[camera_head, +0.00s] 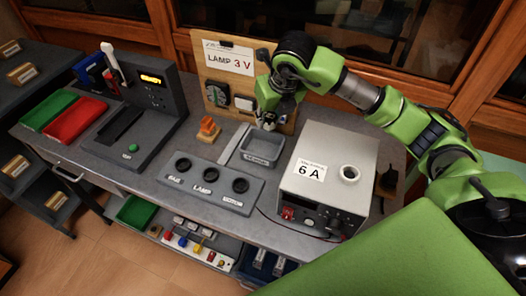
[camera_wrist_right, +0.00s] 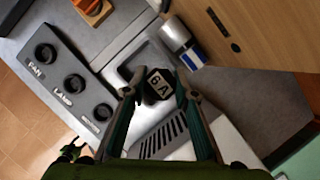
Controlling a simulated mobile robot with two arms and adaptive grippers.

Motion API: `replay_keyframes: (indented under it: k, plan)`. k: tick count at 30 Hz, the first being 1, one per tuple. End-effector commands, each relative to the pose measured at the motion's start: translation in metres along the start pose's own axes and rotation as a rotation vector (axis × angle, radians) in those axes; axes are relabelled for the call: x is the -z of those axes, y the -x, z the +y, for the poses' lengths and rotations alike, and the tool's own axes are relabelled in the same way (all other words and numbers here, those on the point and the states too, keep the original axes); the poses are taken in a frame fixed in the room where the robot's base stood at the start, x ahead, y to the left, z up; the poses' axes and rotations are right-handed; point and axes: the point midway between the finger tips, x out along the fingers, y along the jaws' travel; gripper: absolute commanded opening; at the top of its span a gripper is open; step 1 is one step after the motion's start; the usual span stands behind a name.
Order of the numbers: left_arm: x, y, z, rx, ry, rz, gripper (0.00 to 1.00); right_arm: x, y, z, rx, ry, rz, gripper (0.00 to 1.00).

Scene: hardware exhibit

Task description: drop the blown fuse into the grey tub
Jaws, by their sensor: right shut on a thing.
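My right gripper (camera_head: 268,120) reaches in from the right and is over the back part of the grey tub (camera_head: 262,160). In the right wrist view my right gripper (camera_wrist_right: 156,92) is shut on a small dark block with a white "6A" label, the fuse (camera_wrist_right: 160,83). The fuse appears above the opening of the grey tub (camera_wrist_right: 127,70). The exact height gap cannot be told. In the head view the fuse is too small to make out clearly.
A pale box (camera_head: 325,170) labelled "6 A" stands right of the tub. A socket panel (camera_head: 208,187) lies left in front. A wooden "LAMP 3 V" board (camera_head: 222,68) stands behind. An orange block (camera_head: 208,130), a dark device (camera_head: 150,115) and a red tray (camera_head: 75,120) are farther left.

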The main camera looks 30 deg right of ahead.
Motion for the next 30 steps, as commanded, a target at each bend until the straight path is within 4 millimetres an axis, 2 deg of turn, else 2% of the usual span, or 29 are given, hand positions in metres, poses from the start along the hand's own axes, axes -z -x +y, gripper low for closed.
replay_keyframes:
  k: [1, 6, 14, 15, 17, 26, 30]
  plan:
    - [0.0, -0.007, 0.0, 0.0, 0.0, 0.0, 0.4, 0.004, -0.009, 0.0, 0.0, 0.0, 0.002, 0.07]
    - [-0.001, -0.012, 0.0, 0.0, 0.0, 0.0, 0.4, 0.009, -0.02, 0.0, 0.0, 0.0, 0.001, 0.07]
    - [-0.001, -0.012, 0.0, 0.0, 0.0, 0.001, 0.4, 0.009, -0.02, 0.0, 0.0, 0.0, 0.0, 0.07]
    - [-0.001, -0.012, 0.0, 0.0, 0.0, 0.001, 0.4, 0.009, -0.02, 0.0, 0.0, 0.0, 0.0, 0.31]
    - [-0.001, -0.012, 0.0, 0.0, 0.0, 0.001, 0.4, 0.009, -0.02, 0.0, -0.001, 0.0, 0.0, 0.46]
    - [-0.001, -0.012, -0.002, 0.002, 0.0, 0.001, 0.4, 0.009, -0.02, 0.0, -0.001, 0.0, 0.001, 0.46]
    - [-0.001, -0.012, -0.003, 0.003, 0.0, 0.0, 0.4, 0.008, -0.013, 0.0, -0.001, 0.0, -0.001, 0.46]
